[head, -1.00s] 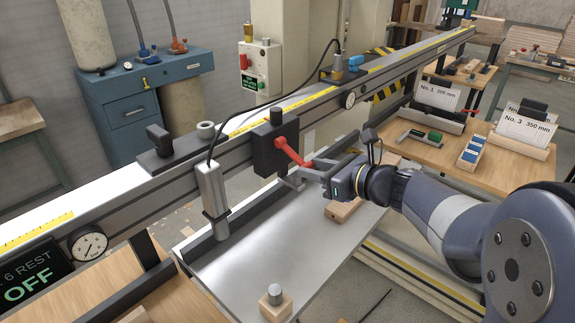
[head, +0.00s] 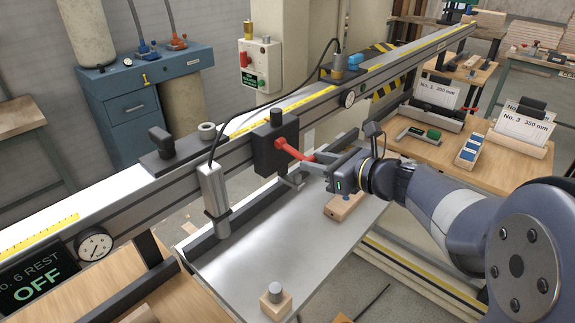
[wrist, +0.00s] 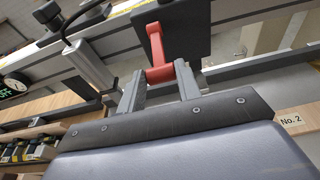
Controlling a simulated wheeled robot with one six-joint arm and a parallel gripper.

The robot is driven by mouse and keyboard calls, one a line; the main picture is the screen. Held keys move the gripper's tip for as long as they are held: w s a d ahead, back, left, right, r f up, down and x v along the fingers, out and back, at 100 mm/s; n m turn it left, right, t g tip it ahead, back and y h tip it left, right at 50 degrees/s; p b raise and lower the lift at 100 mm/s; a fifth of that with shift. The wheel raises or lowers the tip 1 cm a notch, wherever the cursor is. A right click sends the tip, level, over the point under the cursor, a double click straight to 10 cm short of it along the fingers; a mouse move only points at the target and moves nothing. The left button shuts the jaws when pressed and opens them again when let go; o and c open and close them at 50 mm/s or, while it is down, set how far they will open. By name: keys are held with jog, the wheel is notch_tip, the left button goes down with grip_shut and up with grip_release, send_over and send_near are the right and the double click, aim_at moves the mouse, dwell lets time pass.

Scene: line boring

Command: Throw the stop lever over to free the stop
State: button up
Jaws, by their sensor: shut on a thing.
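The red stop lever (head: 294,151) sticks out to the right from the dark stop block (head: 268,146) on the long rail. In the wrist view the red lever (wrist: 156,50) runs down from the dark block (wrist: 185,25) to a red crosspiece between my fingers. My gripper (head: 305,170) is shut on the lever's outer end, with one finger on either side of it. It also shows in the wrist view (wrist: 159,78). The fingers partly hide the lever's end in the head view.
The rail (head: 360,85) carries a yellow scale and dial gauges (head: 95,244). A grey sensor (head: 214,188) with a black cable hangs left of the block. A metal tray (head: 300,237) lies below, with a wooden block (head: 345,205) on it. A wooden table (head: 430,150) stands right.

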jog(key=o, duration=0.9)
jog(key=shift+d+r, duration=0.1)
jog(key=shift+r, duration=0.1)
jog(key=shift+s, duration=0.1)
jog(key=shift+p+v, duration=0.55)
jog(key=shift+v, duration=1.4)
jog(key=shift+d+r, duration=0.1)
jog(key=p+v, duration=0.1)
jog(key=v, duration=0.3)
